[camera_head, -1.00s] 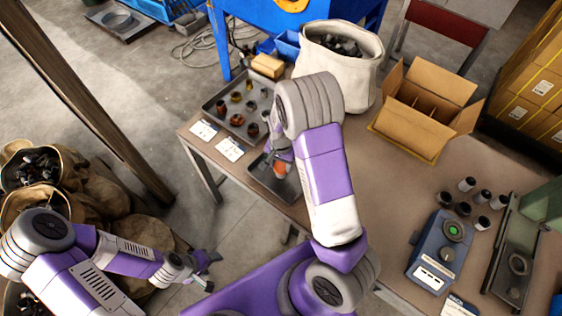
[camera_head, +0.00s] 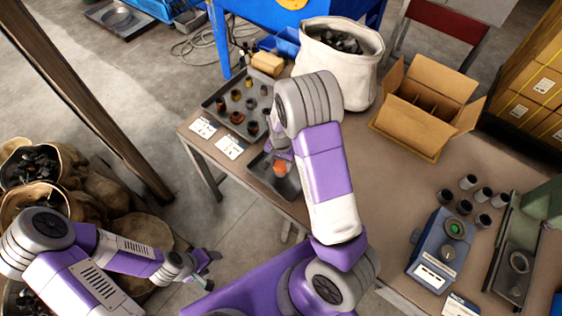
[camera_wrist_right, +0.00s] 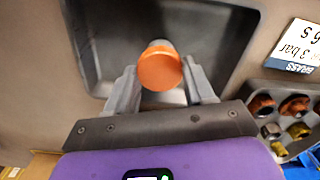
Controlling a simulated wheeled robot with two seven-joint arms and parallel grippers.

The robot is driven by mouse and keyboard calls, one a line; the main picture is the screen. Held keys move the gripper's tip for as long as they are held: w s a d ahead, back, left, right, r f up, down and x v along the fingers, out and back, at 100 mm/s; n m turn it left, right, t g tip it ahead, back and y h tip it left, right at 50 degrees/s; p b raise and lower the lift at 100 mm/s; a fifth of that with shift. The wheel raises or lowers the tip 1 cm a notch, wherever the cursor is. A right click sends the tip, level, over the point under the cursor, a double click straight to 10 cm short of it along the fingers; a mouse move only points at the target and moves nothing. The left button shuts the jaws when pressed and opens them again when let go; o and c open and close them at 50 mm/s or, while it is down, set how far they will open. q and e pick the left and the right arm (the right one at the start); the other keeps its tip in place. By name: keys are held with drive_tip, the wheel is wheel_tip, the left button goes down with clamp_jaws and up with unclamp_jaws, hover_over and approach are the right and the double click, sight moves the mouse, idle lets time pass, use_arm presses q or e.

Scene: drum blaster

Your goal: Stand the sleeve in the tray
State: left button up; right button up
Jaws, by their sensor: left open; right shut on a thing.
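The sleeve (camera_head: 280,169), with a round orange end, is between the fingers of my right gripper (camera_head: 279,160), which is shut on it. In the right wrist view the sleeve (camera_wrist_right: 160,68) shows its orange end toward the camera, with a finger of the gripper (camera_wrist_right: 161,88) on each side. The small dark tray (camera_head: 291,188) lies at the table's left front edge, and the sleeve is over it. The tray floor also shows in the wrist view (camera_wrist_right: 100,40). Whether the sleeve touches the floor I cannot tell. My left gripper (camera_head: 207,270) is open and empty, away from the table.
A larger tray (camera_head: 213,103) of several fittings stands behind the small tray, with printed cards (camera_head: 230,146) beside it. A white bin (camera_head: 362,74) and an open carton (camera_head: 410,125) stand farther back. A blue device (camera_head: 436,262) and several dark cylinders are at right. The table's middle is clear.

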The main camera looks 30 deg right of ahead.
drive_tip(key=shift+f, duration=0.3)
drive_tip(key=o, duration=1.1)
drive_tip(key=shift+r+p, duration=0.75)
drive_tip(key=shift+r, duration=3.05)
